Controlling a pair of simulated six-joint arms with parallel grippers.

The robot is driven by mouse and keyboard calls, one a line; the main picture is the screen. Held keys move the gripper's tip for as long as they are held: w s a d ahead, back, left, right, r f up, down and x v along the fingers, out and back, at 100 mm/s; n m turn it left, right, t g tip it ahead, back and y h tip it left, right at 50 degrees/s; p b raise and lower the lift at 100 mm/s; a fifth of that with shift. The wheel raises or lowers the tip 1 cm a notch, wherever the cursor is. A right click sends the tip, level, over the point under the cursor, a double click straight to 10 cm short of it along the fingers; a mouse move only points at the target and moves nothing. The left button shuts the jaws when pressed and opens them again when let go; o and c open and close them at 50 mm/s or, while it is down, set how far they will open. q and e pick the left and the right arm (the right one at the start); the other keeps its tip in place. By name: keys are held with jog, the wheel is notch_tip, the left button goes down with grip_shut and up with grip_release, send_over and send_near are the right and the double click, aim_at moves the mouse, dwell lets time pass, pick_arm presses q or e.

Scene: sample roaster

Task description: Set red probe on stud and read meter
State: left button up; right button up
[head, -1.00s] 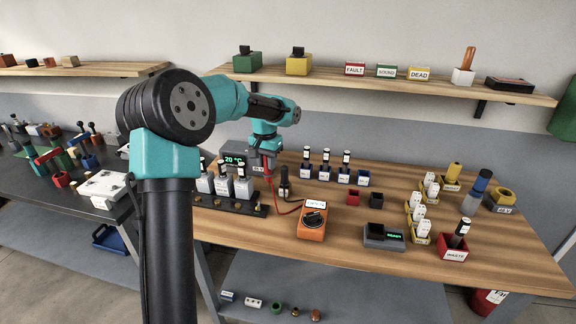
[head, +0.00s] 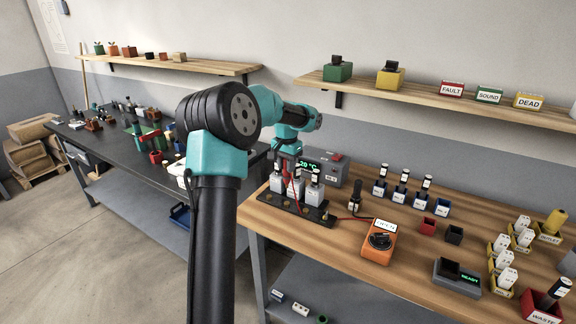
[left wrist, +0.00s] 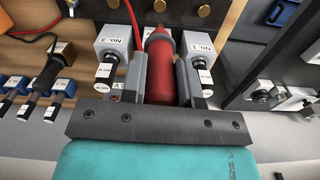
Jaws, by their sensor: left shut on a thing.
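My left gripper (head: 292,172) is shut on the red probe (left wrist: 160,70). In the left wrist view the probe lies between the fingers (left wrist: 160,88), its tip pointing at the row of brass studs (left wrist: 204,10) on a dark strip (left wrist: 185,18). I cannot tell whether the tip touches a stud. White blocks marked NO.3 (left wrist: 113,42) and NO.1 (left wrist: 200,45) flank the probe. In the head view the gripper is over the white blocks (head: 314,192) on the strip (head: 322,213). My right gripper is out of view.
A grey box with a green 20 °C display (head: 332,168) stands behind the strip. A dark probe (head: 355,200) stands between the strip and meter, with a red cable (head: 345,217) nearby. Blue holders (head: 399,196) stand farther back. Bare wood (head: 330,255) lies left of the meter.

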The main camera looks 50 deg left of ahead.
aim_at(287, 180)
pick_arm(q)
jog(key=shift+f, duration=2.9)
jog(key=shift+f, duration=0.55)
jog(key=shift+r, duration=0.1)
jog(key=shift+r, duration=3.45)
